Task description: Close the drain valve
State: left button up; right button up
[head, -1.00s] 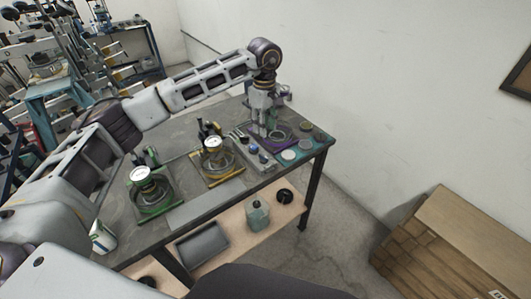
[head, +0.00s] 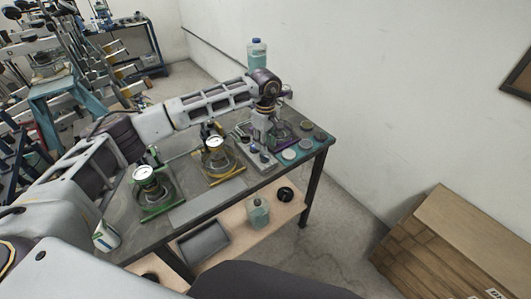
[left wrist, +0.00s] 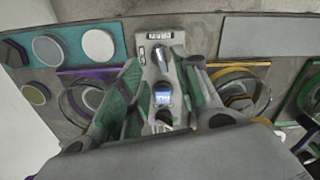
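A grey control panel (head: 257,158) sits on the bench between the yellow and purple stations. My left gripper (head: 263,140) points down over the panel's far side, by the purple station (head: 284,147). In the left wrist view its green-padded fingers (left wrist: 158,88) are apart, with the panel showing between them. Contact is unclear. My right gripper is out of view.
Yellow (head: 230,181) and green (head: 161,211) stations with gauges stand along the bench. Round discs lie on a teal mat (head: 302,157) at its right end. A bottle (head: 257,58) stands behind my wrist. Wooden boxes (head: 450,245) are at right. A lower shelf holds a tray (head: 204,244).

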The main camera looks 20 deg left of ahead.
aim_at(266, 156)
pick_arm(q)
jog(key=shift+f+p, duration=0.5)
jog(key=shift+f, duration=2.55)
grip_shut()
